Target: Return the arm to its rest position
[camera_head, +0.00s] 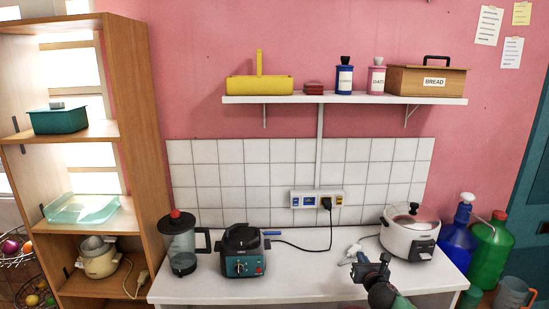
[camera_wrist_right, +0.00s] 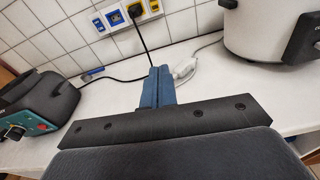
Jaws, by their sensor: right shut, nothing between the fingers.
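My right gripper (camera_head: 371,268) is at the lower right of the head view, in front of the white counter (camera_head: 305,272). Its fingers also show in the right wrist view (camera_wrist_right: 158,88), pressed together with nothing between them. A teal and black appliance (camera_head: 243,251) stands to the left of the gripper, and a white rice cooker (camera_head: 409,234) stands to its right. The gripper appears apart from both. My left gripper does not show in any view.
A blender jug (camera_head: 183,246) stands at the counter's left end. Blue (camera_head: 458,237) and green (camera_head: 490,247) bottles stand to the right. A power strip (camera_head: 316,199) with a black plug is on the tiled wall. A wooden shelf unit (camera_head: 137,130) is at the left. White cable lies near my gripper.

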